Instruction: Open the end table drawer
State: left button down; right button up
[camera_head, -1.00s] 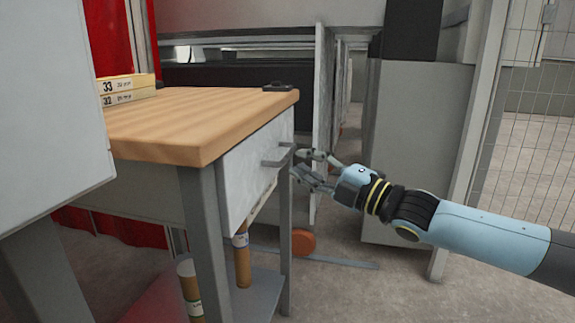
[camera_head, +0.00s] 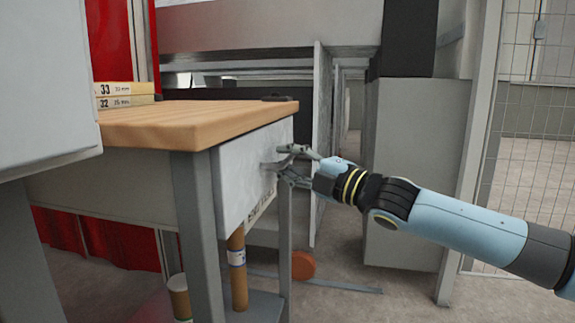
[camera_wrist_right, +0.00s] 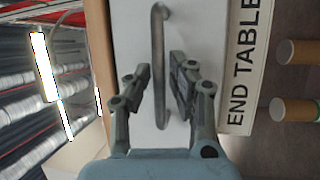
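The end table has a wooden top (camera_head: 190,122) and grey legs. Its pale drawer front (camera_head: 240,178) sits under the top, with no visible gap showing it pulled out. The metal bar handle (camera_wrist_right: 160,30) is on the drawer front (camera_wrist_right: 200,22). My right gripper (camera_head: 284,164) is at the handle in the head view. In the wrist view, the right gripper (camera_wrist_right: 160,75) has its fingers apart, one on each side of the handle, close to it. Contact cannot be told. My left gripper is not in view.
An "END TABLE" label (camera_wrist_right: 247,65) is beside the drawer front in the wrist view. Brown cylinders (camera_head: 237,270) stand on the lower shelf. A grey cabinet (camera_head: 417,170) and mesh fence (camera_head: 525,150) stand right. Open floor lies in front.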

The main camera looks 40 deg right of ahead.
jog(key=shift+c, duration=0.3)
grip_shut()
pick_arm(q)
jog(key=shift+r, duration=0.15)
pick_arm(e)
jog(key=shift+r, duration=0.1)
